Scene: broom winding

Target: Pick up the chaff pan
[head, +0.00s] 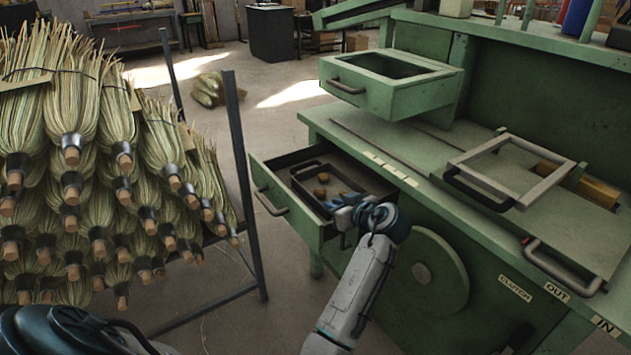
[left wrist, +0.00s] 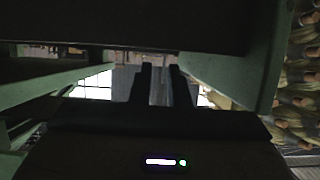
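A dark shallow pan with a raised handle, which looks like the chaff pan (head: 345,176), sits inside the open lower drawer (head: 292,215) of the green bench. Small brown lumps (head: 323,177) lie in it. My left gripper (head: 333,203) reaches in over the near right part of the drawer, beside or over the pan. My wrist hides that corner, and I cannot tell whether the fingers touch the pan. In the left wrist view its two dark fingers (left wrist: 161,84) stand apart with a narrow gap, and I see nothing held between them. My right gripper is not in view.
A rack of broom heads (head: 110,190) stands at the left, its metal post (head: 243,170) near the drawer. An upper green drawer (head: 385,85) juts out above. Open floor (head: 285,130) lies behind.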

